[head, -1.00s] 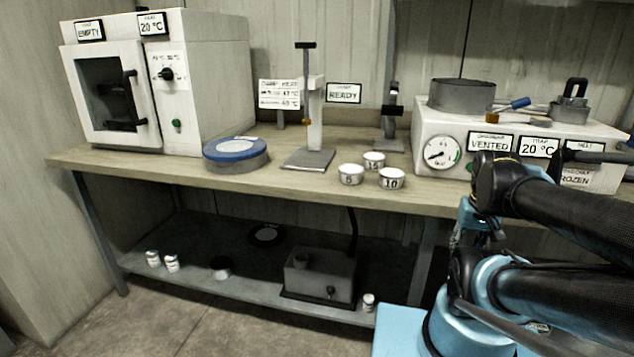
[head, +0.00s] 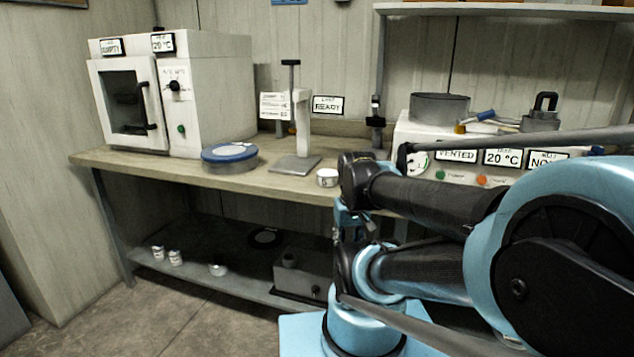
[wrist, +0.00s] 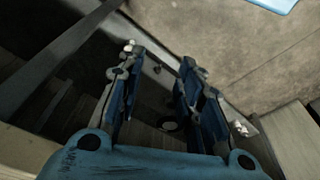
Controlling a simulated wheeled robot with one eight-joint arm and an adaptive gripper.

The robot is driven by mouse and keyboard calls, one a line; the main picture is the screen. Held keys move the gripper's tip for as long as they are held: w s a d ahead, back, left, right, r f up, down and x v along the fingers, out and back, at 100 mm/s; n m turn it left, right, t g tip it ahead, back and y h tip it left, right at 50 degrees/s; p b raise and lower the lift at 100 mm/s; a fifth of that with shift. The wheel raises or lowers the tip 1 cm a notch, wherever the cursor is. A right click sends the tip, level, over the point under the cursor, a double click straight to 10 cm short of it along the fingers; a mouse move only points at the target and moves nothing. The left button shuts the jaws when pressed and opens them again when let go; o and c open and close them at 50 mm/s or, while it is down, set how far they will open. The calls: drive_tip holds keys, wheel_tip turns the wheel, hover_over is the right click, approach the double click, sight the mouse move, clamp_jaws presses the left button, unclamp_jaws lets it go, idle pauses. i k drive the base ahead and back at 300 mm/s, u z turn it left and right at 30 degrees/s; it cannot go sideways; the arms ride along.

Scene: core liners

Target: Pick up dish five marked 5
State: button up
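A small white dish (head: 327,177) stands upright near the bench's front edge in the head view, just left of my arm. Its dark mark looks like a 5 but is too small to be sure. The other white dishes seen earlier are hidden behind my arm. My gripper (wrist: 160,60) shows in the wrist view with its two blue fingers apart and nothing between them. The wrist view looks down past the bench edge toward the lower shelf and floor, and I see no numbered dish there. In the head view I cannot make out the fingers.
A blue-lidded round tin (head: 230,158) and a stand with a grey base (head: 296,165) are left of the dish. A white oven (head: 215,95) is at far left. A white vacuum box (head: 440,130) stands behind my arm. The lower shelf (head: 195,275) holds small jars (head: 158,253).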

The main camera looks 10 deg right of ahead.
sight(326, 177)
drive_tip(key=z, duration=1.35)
drive_tip(key=k, duration=1)
drive_tip(key=u, duration=0.55)
drive_tip(key=i, duration=0.45)
